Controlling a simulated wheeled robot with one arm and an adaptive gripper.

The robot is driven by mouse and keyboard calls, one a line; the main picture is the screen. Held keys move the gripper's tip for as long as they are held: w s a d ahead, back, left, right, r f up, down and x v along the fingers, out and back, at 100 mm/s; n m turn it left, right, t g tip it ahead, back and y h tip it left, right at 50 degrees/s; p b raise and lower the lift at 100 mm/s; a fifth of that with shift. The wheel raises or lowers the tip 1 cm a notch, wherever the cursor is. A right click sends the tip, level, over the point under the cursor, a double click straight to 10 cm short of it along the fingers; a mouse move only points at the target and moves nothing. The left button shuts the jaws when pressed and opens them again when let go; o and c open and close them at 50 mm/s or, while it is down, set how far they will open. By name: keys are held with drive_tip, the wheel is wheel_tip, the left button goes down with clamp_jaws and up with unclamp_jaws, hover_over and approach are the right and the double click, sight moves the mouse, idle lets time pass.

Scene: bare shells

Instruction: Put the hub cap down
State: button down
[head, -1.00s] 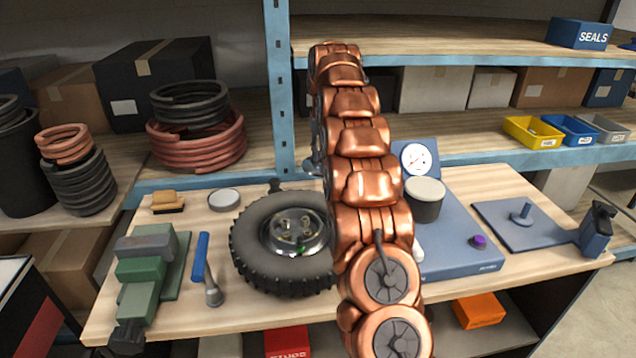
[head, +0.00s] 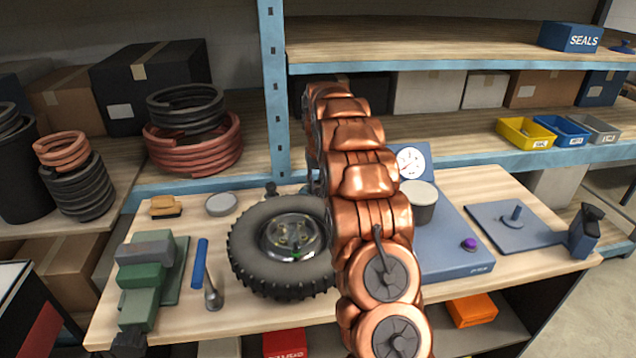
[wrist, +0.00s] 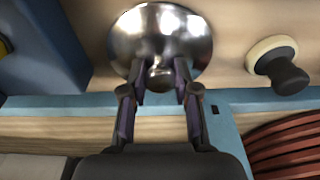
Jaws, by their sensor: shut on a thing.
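The hub cap (wrist: 160,25) is a shiny metal dome with a small knob, seen in the wrist view at top centre. My gripper (wrist: 159,84) is shut on that knob, a finger on each side. Pale wood shows around the cap; I cannot tell whether the cap touches it. In the head view my copper arm hides the gripper and the cap. The wheel (head: 250,250), a black tyre with a metal centre and studs showing, lies flat on the wooden bench left of my arm.
A blue gauge unit (head: 447,240) and a blue plate with a peg (head: 500,232) stand right. A blue shelf post (head: 273,90) rises behind.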

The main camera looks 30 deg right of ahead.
drive_tip(key=shift+f, duration=0.3)
drive_tip(key=shift+f, duration=0.2)
drive_tip(key=c, duration=0.9)
unclamp_jaws()
drive_tip(key=shift+o, duration=0.2)
wheel_tip(320, 180, up, 12)
drive_tip(key=s+b, duration=0.1)
drive_tip(key=b, duration=0.3)
drive_tip(key=shift+s+a+r, duration=0.15)
drive_tip(key=shift+s+a, duration=0.15)
drive_tip(key=shift+a, duration=0.05)
